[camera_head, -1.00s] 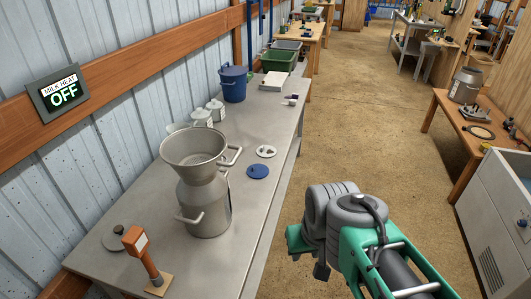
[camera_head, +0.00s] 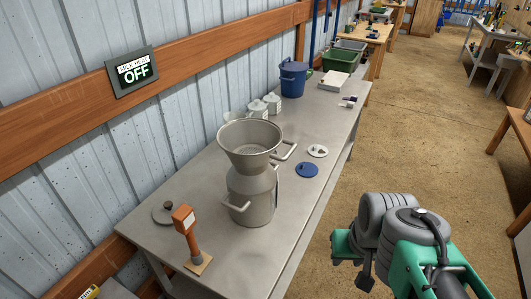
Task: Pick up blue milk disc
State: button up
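The blue milk disc (camera_head: 307,170) lies flat on the grey metal table (camera_head: 258,262), near its right edge. It is just right of the metal milk can and in front of a white disc. My arm is at the lower right, over the floor to the right of the table and apart from the disc. My gripper's fingers cannot be made out clearly; only the grey and green wrist parts show.
A milk can (camera_head: 252,195) with a wide funnel top (camera_head: 250,140) stands left of the disc. A white disc (camera_head: 317,151) lies just behind it. An orange-headed post (camera_head: 188,232), a grey lid (camera_head: 167,213) and a blue bucket (camera_head: 293,80) are also on the table. The floor to the right is open.

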aim_at(306, 169)
jog(key=z, duration=0.9)
jog(key=i, duration=2.2)
jog(key=u, duration=4.65)
